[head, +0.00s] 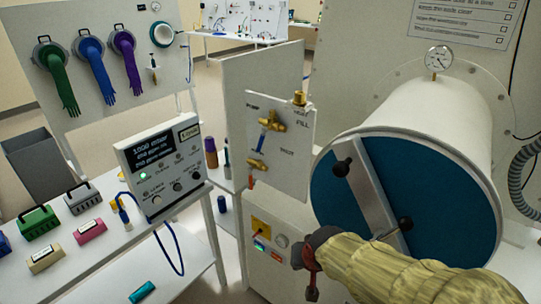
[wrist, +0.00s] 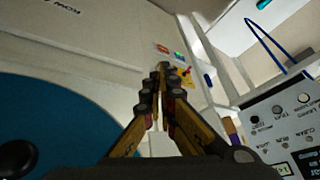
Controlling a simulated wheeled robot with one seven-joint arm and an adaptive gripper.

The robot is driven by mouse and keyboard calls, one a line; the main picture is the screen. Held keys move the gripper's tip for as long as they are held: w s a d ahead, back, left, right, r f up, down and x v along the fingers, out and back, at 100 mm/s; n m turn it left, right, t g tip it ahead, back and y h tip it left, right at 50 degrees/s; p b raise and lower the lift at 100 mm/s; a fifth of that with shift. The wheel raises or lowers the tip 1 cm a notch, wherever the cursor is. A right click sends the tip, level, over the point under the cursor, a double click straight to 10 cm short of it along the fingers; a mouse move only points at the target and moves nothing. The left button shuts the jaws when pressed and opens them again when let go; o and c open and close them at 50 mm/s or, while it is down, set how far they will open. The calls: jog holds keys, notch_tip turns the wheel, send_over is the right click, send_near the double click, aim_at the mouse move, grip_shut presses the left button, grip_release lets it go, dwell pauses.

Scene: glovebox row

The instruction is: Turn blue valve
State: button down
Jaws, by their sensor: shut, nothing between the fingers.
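The blue valve is a brass fitting with a blue lever (head: 264,134), on a white upright panel (head: 290,150) in the head view. The lever hangs down, slightly slanted. A second brass valve (head: 257,165) with an orange-red handle sits below it. My gripper (head: 312,294) is low and right of the panel, in front of the cabinet and beside the round chamber door, clear of both valves. In the wrist view its fingertips (wrist: 162,68) meet and hold nothing. I cannot make out the blue lever in the wrist view.
A round chamber with a blue door (head: 335,215) and crossbar stands at right, close to my arm. A control box (head: 160,165) with a blue cable stands on the left table. A yellow switch plate (head: 262,228) is on the cabinet below the valves. Gloves hang at back left.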

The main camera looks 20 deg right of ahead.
jog(key=w+f+m+t, duration=0.2)
jog(key=w+f+m, duration=0.1)
jog(key=w, duration=0.4)
jog(key=m+t, duration=1.3)
send_near(262, 140)
notch_tip(262, 140, down, 5)
jog(key=s+d, duration=0.2)
jog(key=b+x, duration=0.1)
jog(key=x, duration=0.9)
jog(key=shift+r+y+b, duration=0.3)
jog(key=shift+y+b, duration=0.05)
jog(key=shift+y, duration=0.05)
jog(key=shift+d, duration=0.15)
